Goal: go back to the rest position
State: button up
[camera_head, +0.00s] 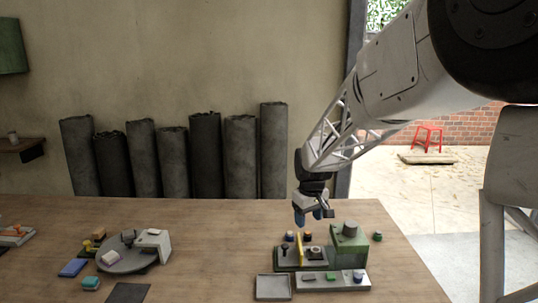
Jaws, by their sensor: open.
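My gripper (314,217) hangs at the end of my arm, above the far edge of the wooden table (210,240). Its blue-tipped fingers point down and hold nothing that I can see. It is above and behind a green device (347,246) and a dark board with a yellow upright piece (299,249). I cannot tell the exact height of the fingertips over these things.
A round grey platform (125,262) stands at left. Dark sheet rolls (206,155) lean on the wall. The table's middle is clear.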

jog(key=s+d+r+m, duration=0.2)
jog(key=s, duration=1.1)
jog(key=s+d+r+m+t, duration=0.1)
jog(key=s+d+r+m, duration=0.1)
jog(key=s, duration=1.1)
jog(key=s+d+r+m, duration=0.2)
jog(key=s, duration=1.1)
jog(key=shift+s+d+r+t, duration=0.2)
jog(key=shift+s+d+t, duration=0.05)
jog(key=shift+t, duration=0.15)
